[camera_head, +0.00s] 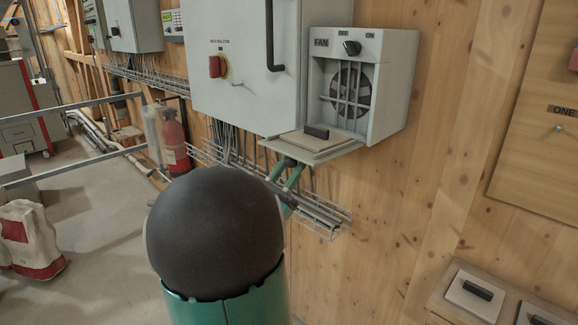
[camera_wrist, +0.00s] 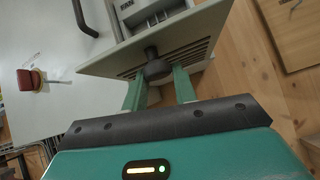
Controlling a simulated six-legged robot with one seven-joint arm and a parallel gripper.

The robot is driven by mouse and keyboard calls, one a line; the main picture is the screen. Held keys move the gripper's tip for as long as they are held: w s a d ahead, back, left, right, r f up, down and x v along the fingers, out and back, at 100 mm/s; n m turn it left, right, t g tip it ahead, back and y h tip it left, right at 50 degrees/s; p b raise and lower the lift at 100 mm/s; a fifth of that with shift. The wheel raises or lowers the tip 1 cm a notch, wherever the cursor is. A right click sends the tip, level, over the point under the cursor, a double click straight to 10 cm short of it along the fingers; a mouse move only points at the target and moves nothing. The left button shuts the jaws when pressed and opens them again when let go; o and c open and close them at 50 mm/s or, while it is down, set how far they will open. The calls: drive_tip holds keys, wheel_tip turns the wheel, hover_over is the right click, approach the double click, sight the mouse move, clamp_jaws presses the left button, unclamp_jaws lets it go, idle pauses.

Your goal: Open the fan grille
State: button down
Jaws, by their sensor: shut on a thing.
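The fan grille (camera_head: 330,153) is a grey panel folded down and out from the bottom of the fan box (camera_head: 388,90), roughly level. The box front stands open, showing the fan (camera_head: 350,88) behind bars. In the wrist view the slotted outer face of the grille (camera_wrist: 200,48) carries a dark knob (camera_wrist: 154,67). My gripper (camera_wrist: 158,80) has its green fingers shut on this knob from below. In the head view my gripper (camera_head: 288,172) is under the grille, partly hidden by my arm. A tan pad with a black handle (camera_head: 316,131) lies on the grille's upper side.
A grey cabinet with a red switch (camera_head: 217,66) and black handle adjoins the fan box on the left. A wire cable tray (camera_head: 325,215) runs below. A wooden board (camera_head: 540,130) hangs at right. The wood wall between is clear.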

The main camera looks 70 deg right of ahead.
drive_tip(key=shift+s+d+r+g, duration=0.1)
drive_tip(key=shift+s+r+g, duration=0.05)
drive_tip(key=shift+s+g, duration=0.2)
drive_tip(key=c, duration=1.1)
unclamp_jaws()
drive_tip(key=shift+s, duration=0.1)
drive_tip(key=shift+w, duration=0.3)
drive_tip(key=shift+v, duration=7)
drive_tip(key=shift+s+r, duration=0.1)
